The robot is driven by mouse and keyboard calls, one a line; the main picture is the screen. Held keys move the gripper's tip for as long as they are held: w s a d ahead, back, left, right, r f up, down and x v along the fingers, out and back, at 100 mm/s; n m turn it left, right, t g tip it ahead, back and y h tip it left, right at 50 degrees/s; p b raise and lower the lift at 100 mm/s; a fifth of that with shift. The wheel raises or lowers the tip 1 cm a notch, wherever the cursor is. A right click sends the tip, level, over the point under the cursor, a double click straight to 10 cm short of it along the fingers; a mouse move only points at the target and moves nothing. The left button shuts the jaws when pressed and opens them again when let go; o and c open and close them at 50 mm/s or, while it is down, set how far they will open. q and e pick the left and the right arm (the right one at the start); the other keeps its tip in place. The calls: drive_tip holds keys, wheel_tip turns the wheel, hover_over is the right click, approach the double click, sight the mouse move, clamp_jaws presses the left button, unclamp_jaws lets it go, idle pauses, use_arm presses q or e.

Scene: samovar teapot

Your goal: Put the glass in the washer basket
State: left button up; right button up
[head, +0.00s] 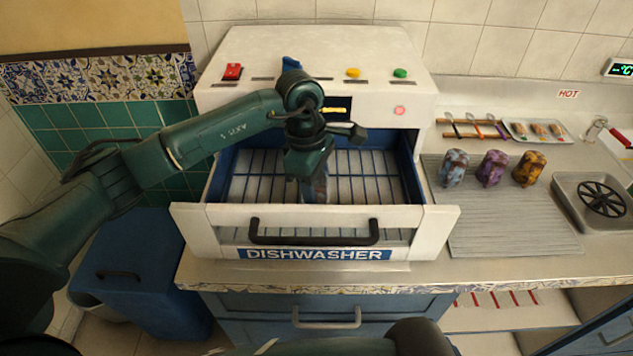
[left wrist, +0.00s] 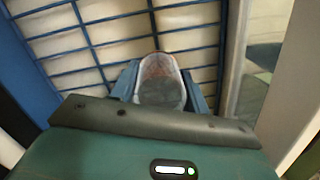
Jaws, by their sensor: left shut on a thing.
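The dishwasher's pulled-out drawer holds the washer basket (head: 385,178), a blue-walled wire rack with pale gaps between dark bars. My left gripper (head: 315,176) reaches down over the middle of the basket. It is shut on a glass (head: 318,191), which shows only partly below it in the head view. In the left wrist view the glass (left wrist: 162,82) sits between the two blue-grey fingers, with the basket's bars (left wrist: 95,45) behind it. I cannot tell whether the glass touches the basket floor. My right gripper is not in view.
The white drawer front with a dark handle (head: 313,238) stands before the basket. The rest of the basket looks empty.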

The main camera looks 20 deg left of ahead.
use_arm(q)
drive_tip(key=shift+f+b, duration=0.25)
drive_tip(key=shift+b, duration=0.1)
drive_tip(key=o, duration=1)
drive_tip(key=shift+r, duration=0.1)
drive_tip(key=r, duration=0.4)
drive_tip(key=a+r, duration=0.1)
drive_tip(key=r, duration=0.3)
drive_tip(key=r+b, duration=0.1)
drive_tip(key=r, duration=0.3)
drive_tip(key=shift+w+a+r, duration=0.1)
drive_tip(key=shift+a+r, duration=0.05)
drive_tip(key=shift+a, duration=0.25)
